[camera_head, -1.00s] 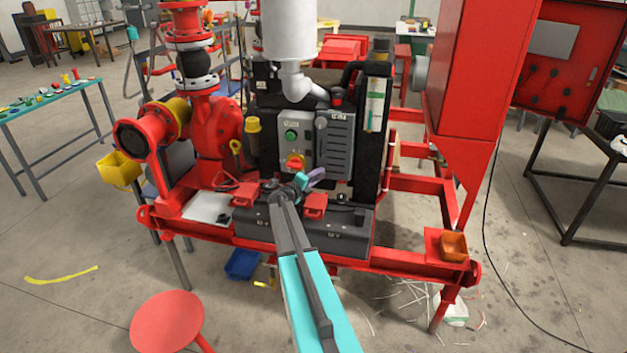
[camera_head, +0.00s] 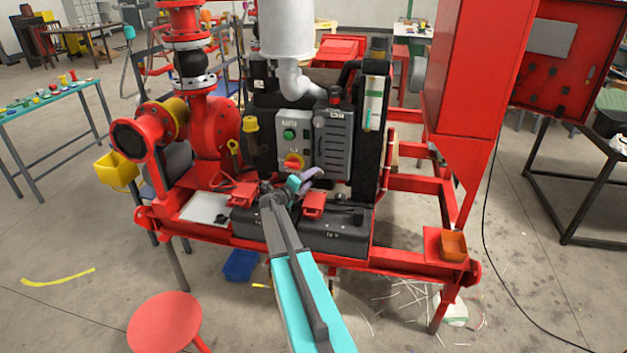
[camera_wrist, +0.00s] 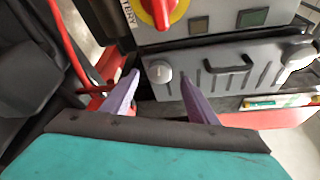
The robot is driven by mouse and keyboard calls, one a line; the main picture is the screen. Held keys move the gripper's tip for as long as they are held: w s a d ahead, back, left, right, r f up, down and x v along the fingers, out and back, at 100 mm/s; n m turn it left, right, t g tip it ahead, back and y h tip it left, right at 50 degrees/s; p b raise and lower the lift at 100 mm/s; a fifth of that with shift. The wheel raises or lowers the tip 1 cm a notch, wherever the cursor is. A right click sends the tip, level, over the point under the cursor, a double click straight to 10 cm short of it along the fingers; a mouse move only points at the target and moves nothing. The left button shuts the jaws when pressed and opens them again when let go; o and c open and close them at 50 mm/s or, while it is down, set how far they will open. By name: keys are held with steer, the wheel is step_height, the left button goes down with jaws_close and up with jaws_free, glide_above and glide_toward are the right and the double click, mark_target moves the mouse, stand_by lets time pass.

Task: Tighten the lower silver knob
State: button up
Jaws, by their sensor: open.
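The lower silver knob (camera_wrist: 160,72) is a round, light grey knob on a grey slotted cover (camera_wrist: 235,72) in the wrist view. My gripper (camera_wrist: 160,75) is open, with its two lavender fingers pointing at the cover. In that picture the fingertips lie on either side of the knob, with gaps between. I cannot tell how far in depth the tips are from it. A second silver knob (camera_wrist: 300,56) sits at the cover's other end. In the head view the cover (camera_head: 332,145) stands upright, and my gripper (camera_head: 312,174) is at its bottom, hiding the lower knob.
A red rotary switch (camera_wrist: 162,10) on the adjoining control box is close to my fingers. A black handle (camera_wrist: 228,64) rises from the cover between the knobs. A dark grey battery box (camera_head: 335,235) and red brackets (camera_head: 314,204) lie below my gripper.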

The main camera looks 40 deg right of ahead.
steer(key=b+v, duration=0.3)
steer(key=v, duration=0.7)
steer(key=shift+a, duration=0.1)
